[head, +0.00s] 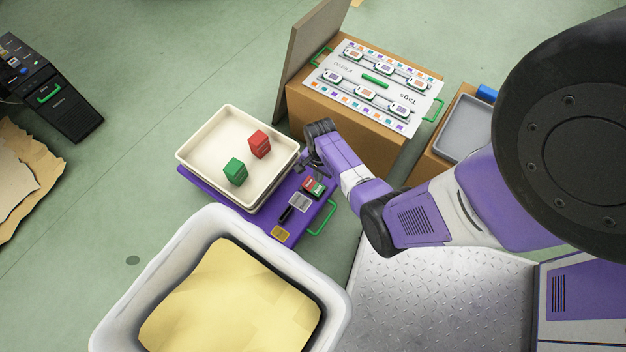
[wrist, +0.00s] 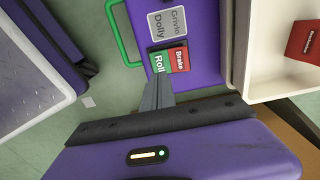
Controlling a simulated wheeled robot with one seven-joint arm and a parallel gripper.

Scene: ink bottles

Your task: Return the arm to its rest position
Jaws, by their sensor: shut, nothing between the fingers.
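My purple arm reaches from the right in the head view. My gripper (head: 304,167) is at its end, beside the right corner of the cream tray and above the purple dolly (head: 258,224). In the wrist view my gripper (wrist: 160,92) has its fingers together, with nothing held. The fingertips appear close to the red and green Brake/Roll block (wrist: 170,60) on the dolly; I cannot tell whether they touch it. That block also shows in the head view (head: 314,187).
The cream tray (head: 202,148) holds a green box (head: 235,171) and a red box (head: 259,144). A board with labelled bottle tags (head: 374,80) tops a cardboard box behind. A white bin (head: 120,318) stands in front. A grey tray (head: 462,128) is at right.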

